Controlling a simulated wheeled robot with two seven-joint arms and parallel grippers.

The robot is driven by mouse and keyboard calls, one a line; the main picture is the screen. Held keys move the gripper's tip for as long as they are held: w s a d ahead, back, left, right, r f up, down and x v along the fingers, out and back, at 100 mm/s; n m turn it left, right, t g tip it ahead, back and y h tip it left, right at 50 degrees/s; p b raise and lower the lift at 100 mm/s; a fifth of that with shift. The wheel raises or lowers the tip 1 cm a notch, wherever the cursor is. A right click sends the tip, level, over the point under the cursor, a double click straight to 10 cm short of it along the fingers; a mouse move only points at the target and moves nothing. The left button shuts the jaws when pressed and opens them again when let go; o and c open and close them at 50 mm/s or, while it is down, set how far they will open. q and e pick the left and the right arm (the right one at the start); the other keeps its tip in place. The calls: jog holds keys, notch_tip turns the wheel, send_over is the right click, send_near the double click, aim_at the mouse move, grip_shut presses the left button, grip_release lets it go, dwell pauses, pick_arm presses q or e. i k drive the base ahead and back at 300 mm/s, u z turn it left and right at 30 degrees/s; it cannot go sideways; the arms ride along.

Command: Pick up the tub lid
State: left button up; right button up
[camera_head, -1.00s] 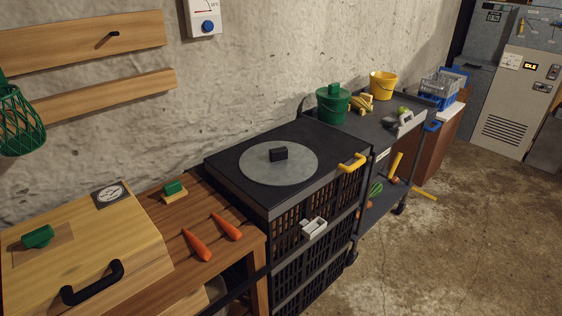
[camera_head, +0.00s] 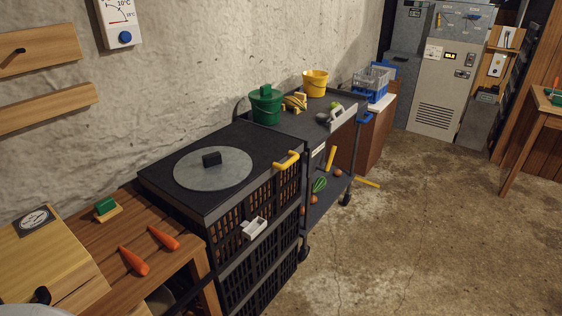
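I cannot tell from the picture alone which of these is the tub lid.
A yellow handle (camera_head: 287,160) is on the crate stack's edge. The dark cart (camera_head: 290,124) also bears a yellow bucket (camera_head: 315,83).

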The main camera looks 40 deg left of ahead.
aim_at(212, 169)
jog(key=z, duration=0.1)
jog(key=i, duration=3.9)
jog(key=u, duration=3.35)
